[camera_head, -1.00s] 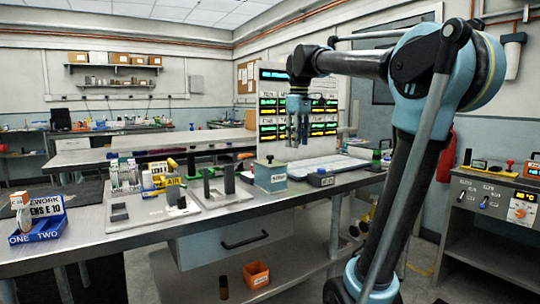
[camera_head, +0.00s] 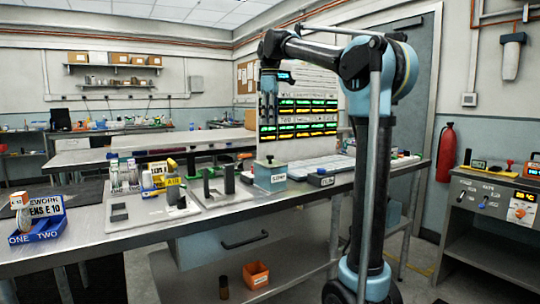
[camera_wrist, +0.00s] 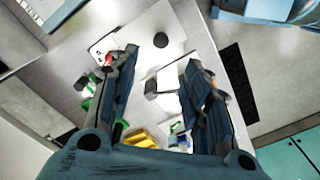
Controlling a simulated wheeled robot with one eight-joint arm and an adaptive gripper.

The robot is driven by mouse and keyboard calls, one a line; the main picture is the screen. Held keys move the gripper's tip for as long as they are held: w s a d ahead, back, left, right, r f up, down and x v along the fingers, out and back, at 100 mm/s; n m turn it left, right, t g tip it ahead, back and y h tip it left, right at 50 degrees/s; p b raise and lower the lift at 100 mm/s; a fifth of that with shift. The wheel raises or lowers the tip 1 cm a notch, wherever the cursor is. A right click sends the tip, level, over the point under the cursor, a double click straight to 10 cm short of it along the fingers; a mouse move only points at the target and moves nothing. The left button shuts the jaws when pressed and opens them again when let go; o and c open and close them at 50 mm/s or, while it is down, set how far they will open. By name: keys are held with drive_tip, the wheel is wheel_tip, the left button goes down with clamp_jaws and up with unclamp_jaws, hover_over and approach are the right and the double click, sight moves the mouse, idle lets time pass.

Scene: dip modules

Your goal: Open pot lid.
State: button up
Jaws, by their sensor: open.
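A light blue-grey box (camera_head: 270,177) with a pale front label and a small dark green knob (camera_head: 270,159) on its flat top stands on the metal bench; it looks like the lidded pot, and its top looks closed. My gripper (camera_head: 270,118) hangs pointing down in the air above and behind this box in the head view, apart from it. In the wrist view my gripper (camera_wrist: 160,58) has its two fingers spread with nothing between them. A light blue block (camera_wrist: 265,9) at the top right edge there may be the box; I cannot tell for sure.
Left of the box stands a white plate with dark upright posts (camera_head: 229,180). Further left are rolls, a yellow AIR-labelled item (camera_head: 172,181) and a blue ONE/TWO holder (camera_head: 40,228). A pale flat panel (camera_head: 320,167) lies to the right. A display board (camera_head: 300,118) stands behind.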

sight(270, 159)
wheel_tip(270, 159, down, 14)
drive_tip(key=shift+r, duration=0.2)
drive_tip(key=shift+c, duration=0.3)
clamp_jaws()
